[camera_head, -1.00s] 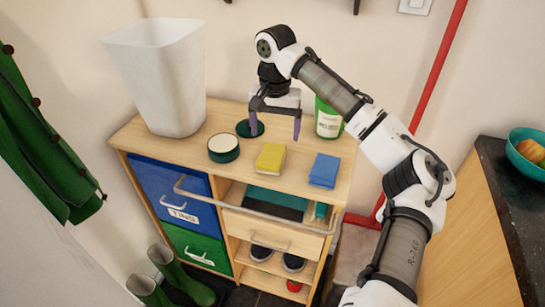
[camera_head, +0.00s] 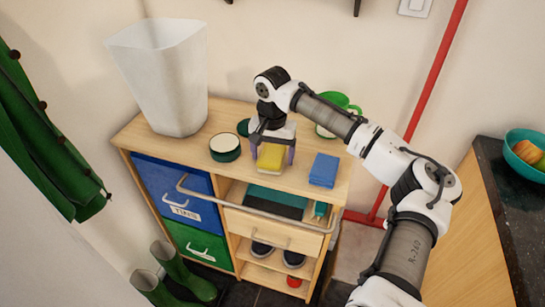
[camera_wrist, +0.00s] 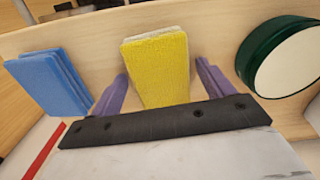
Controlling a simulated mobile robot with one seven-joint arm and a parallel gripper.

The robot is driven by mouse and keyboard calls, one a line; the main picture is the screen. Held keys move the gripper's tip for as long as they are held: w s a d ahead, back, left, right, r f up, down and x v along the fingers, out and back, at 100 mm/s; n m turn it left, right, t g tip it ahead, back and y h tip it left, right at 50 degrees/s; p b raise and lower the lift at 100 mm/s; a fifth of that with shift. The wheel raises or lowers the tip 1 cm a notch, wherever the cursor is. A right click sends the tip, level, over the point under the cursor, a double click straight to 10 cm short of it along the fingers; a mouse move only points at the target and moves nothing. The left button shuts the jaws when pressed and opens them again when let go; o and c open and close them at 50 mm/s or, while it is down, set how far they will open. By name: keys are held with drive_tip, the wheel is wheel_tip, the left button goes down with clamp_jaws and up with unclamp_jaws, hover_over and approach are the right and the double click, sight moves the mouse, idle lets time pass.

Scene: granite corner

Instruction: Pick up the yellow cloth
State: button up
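The yellow cloth (camera_head: 271,156) is a folded block lying on the wooden cabinet top, with a paler side. It also shows in the wrist view (camera_wrist: 156,68) in the middle. My gripper (camera_head: 271,158) is low over the cabinet top, with one purple finger on each side of the cloth. In the wrist view my gripper (camera_wrist: 160,85) is open, with a gap visible between each finger and the cloth. The cloth's near end is hidden behind the dark gripper bar in the wrist view.
A blue folded cloth (camera_head: 324,170) lies to the right. A green round tin (camera_head: 225,147) with a pale lid stands to the left. A white bin (camera_head: 168,80) is at the back left. A green item (camera_head: 341,103) is partly behind my arm. A rail (camera_head: 262,209) runs along the cabinet front.

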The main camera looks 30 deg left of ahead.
sight(272, 153)
drive_tip(key=c, duration=1)
wheel_tip(272, 153, up, 10)
drive_tip(key=shift+r+b, duration=0.1)
drive_tip(key=shift+b, duration=0.8)
drive_tip(key=o, duration=0.5)
drive_tip(key=c, duration=0.3)
